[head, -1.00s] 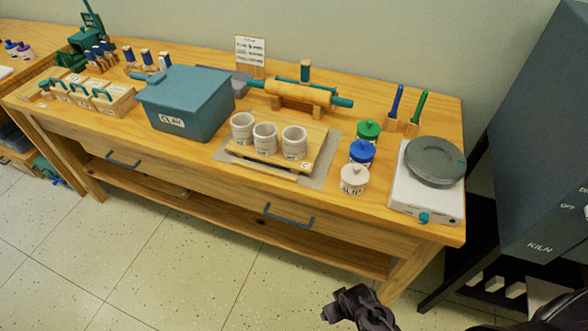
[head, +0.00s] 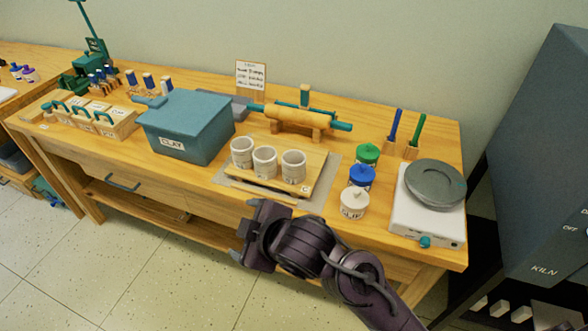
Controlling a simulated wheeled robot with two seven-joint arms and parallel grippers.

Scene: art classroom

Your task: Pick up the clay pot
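Three pale clay pots stand upright in a row on a wooden board: the left pot (head: 242,153), the middle pot (head: 265,162) and the right pot (head: 293,167). The board (head: 311,184) lies on a grey mat on the workbench. My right gripper (head: 243,231) is in front of the bench's front edge, below and nearer than the pots and apart from them. Its fingers are apart with nothing seen between them. My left gripper is out of view.
A teal lidded CLAY box (head: 187,127) stands left of the pots. A rolling pin (head: 299,118) lies behind them. Green (head: 367,154), blue (head: 361,176) and white (head: 354,203) jars stand to the right, then a turntable (head: 435,185). The dark kiln (head: 535,170) is at far right.

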